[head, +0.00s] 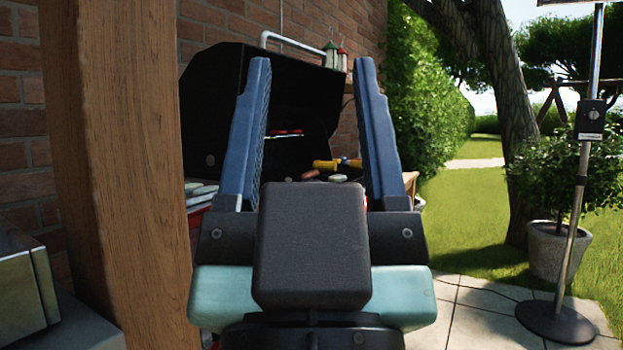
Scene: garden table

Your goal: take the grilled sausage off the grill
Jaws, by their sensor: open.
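My gripper (311,70) fills the middle of the head view, its two blue fingers pointing up and away, wide apart with nothing between them. Beyond it stands a grill with its black lid (215,110) raised. Between the fingers, low on the grill, a small reddish-brown piece (312,175) shows. It looks like a sausage, but it is too small to be sure. Yellow food or a yellow object (326,165) lies just behind it. My gripper is well short of the grill and hides most of the cooking surface.
A thick wooden post (115,170) stands close on the left, before a brick wall (222,22). Pale plates or lids (203,189) show left of the fingers. On the right are a metal pole with a round base (557,323), a potted shrub (557,250) and open paving (480,310).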

